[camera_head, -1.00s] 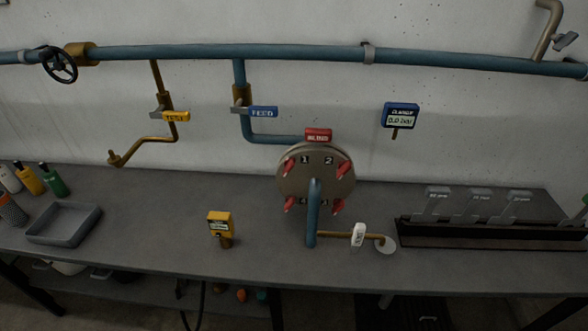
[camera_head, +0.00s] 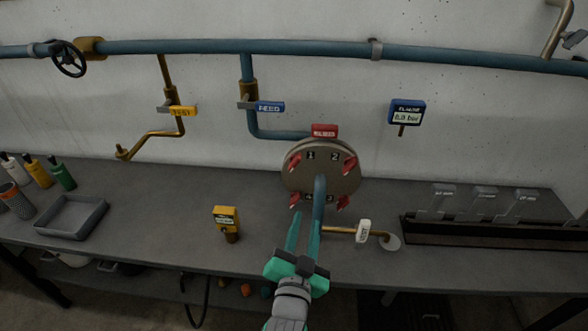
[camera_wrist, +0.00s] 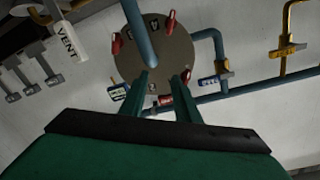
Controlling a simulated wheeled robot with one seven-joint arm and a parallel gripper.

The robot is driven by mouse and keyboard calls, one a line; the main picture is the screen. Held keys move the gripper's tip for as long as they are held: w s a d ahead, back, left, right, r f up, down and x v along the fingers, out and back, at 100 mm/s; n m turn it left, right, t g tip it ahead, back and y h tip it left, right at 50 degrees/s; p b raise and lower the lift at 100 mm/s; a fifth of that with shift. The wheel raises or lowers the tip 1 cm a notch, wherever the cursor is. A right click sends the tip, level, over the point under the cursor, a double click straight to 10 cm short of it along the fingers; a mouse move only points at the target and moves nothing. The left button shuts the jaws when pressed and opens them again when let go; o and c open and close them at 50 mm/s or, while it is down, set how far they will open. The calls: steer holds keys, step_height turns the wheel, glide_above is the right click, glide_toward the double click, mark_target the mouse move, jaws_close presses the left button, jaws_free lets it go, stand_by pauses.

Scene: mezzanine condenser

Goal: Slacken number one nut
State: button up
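The round grey flange (camera_head: 330,180) carries red wing nuts and painted numbers. The number one nut (camera_head: 296,165) is at its upper left, beside the "1". The number two nut (camera_head: 349,163) is at the upper right. Two more red nuts sit lower, at left (camera_head: 295,200) and right (camera_head: 343,202). My gripper (camera_head: 305,220) is in front of and below the flange, apart from the number one nut. In the wrist view its two fingers (camera_wrist: 164,76) are spread with nothing held.
A blue pipe (camera_head: 318,195) stands before the flange, close to my fingers. A brass pipe with a white vent tag (camera_head: 363,231) runs right. A yellow meter (camera_head: 227,222) and grey tray (camera_head: 72,216) stand left on the bench. A red tag (camera_head: 324,130) tops the flange.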

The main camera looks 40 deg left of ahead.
steer(key=y, duration=0.1)
glide_toward(294, 167)
steer(key=shift+y, duration=0.3)
steer(key=x, duration=0.9)
steer(key=shift+w, duration=0.2)
steer(key=shift+d, duration=0.1)
jaws_close()
